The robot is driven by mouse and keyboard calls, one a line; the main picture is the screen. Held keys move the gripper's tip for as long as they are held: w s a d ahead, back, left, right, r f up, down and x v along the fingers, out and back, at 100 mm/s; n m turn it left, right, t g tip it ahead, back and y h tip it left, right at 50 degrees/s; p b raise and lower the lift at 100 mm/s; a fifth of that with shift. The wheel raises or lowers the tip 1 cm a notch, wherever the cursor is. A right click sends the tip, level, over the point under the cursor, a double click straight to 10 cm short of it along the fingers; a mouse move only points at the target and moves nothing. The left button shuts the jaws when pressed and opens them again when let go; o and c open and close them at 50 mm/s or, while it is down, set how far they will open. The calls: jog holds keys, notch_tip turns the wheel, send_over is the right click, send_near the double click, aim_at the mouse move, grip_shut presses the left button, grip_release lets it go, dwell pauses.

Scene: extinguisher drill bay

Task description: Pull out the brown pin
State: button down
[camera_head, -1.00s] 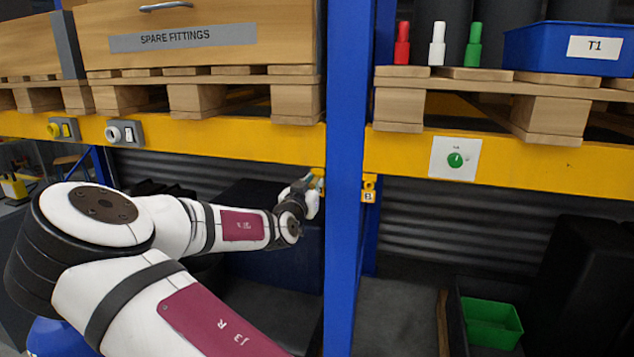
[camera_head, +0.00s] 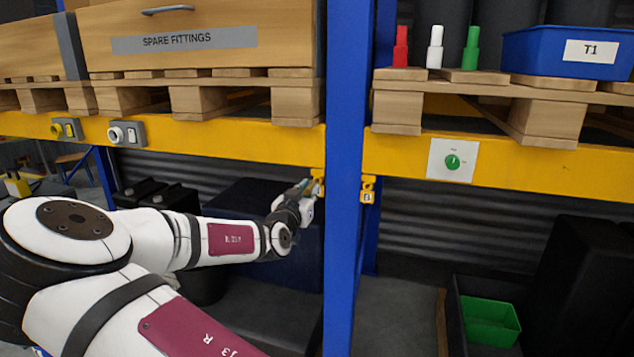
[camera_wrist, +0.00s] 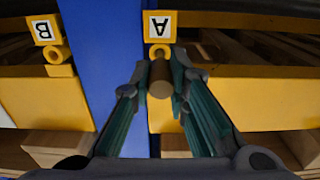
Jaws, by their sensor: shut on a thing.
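The brown pin (camera_wrist: 160,82) is a short cylinder between my fingertips in the wrist view. My gripper (camera_wrist: 160,74) is shut on it. Just beyond the pin is a yellow ring bracket (camera_wrist: 160,50) under a label A that appears upside down. I cannot tell whether the pin's far end is still inside the ring. In the head view my gripper (camera_head: 307,189) is beside the yellow bracket (camera_head: 318,184) left of the blue post; the pin is too small to make out there.
The blue post (camera_head: 343,240) stands right of my gripper. A second yellow bracket (camera_head: 368,188), labelled B, is on its other side; in the wrist view its ring (camera_wrist: 57,55) looks empty. Yellow beams (camera_head: 230,140) carry pallets above.

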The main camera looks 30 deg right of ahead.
jog(key=shift+p+v, duration=0.3)
jog(key=shift+v, duration=0.75)
